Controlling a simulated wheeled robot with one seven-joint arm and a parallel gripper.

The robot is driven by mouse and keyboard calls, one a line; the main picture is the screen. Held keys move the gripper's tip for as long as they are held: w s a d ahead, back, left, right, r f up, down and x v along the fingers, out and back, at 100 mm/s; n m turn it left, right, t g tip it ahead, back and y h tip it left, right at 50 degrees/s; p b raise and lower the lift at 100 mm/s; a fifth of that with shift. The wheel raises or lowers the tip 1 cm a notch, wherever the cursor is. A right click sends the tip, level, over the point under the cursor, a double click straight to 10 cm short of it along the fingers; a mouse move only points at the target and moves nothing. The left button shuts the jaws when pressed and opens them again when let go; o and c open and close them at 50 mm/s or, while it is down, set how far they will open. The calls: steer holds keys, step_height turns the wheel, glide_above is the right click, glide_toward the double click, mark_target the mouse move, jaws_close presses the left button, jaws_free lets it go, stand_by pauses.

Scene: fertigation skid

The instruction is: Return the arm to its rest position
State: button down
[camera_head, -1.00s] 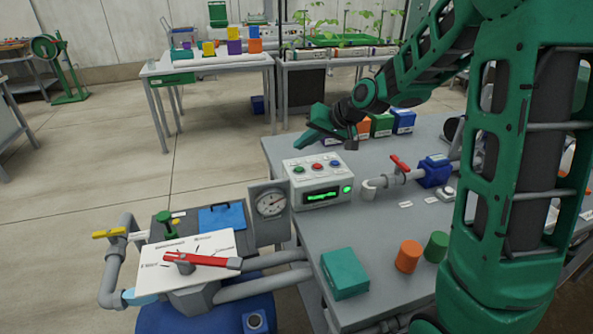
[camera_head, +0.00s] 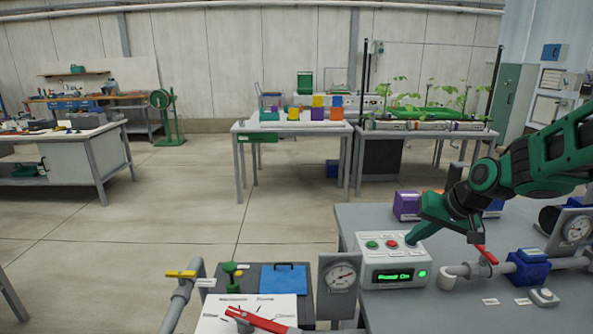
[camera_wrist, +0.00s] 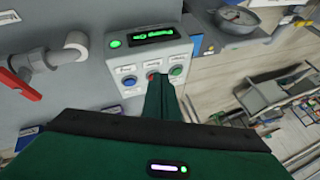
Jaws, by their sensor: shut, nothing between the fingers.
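My gripper (camera_head: 416,236) is shut and empty, its green fingers together. In the head view it comes in from the right, and its fingertips hang over the right part of the top of the control box (camera_head: 393,277). In the wrist view the closed fingers (camera_wrist: 158,80) point at the button panel, close to the red button (camera_wrist: 152,76). I cannot tell whether the fingertips touch the panel. The box has a lit green display (camera_head: 391,276) and a green lamp. In the head view the fingers cover the panel's right button. My arm is stretched out over the grey bench (camera_head: 400,315).
A pipe with a red valve handle (camera_head: 487,255) stands close to the right of the box. A round gauge (camera_head: 342,276) is to its left. A purple box (camera_head: 407,205) sits behind my gripper. The floor (camera_head: 200,215) left of the bench is open.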

steer(key=s+d+m+g+h, duration=0.1)
steer(key=s+d+m+g, duration=0.1)
steer(key=s, duration=1.4)
steer(key=s+d+m+g+h, duration=0.1)
steer(key=s+d+g, duration=0.3)
steer(key=s, duration=1.2)
steer(key=d, duration=0.3)
steer(key=shift+s+d+f+m+h, duration=0.2)
steer(key=shift+s+f+m+h, duration=0.2)
steer(key=shift+w+f, duration=0.25)
steer(key=shift+w, duration=0.4)
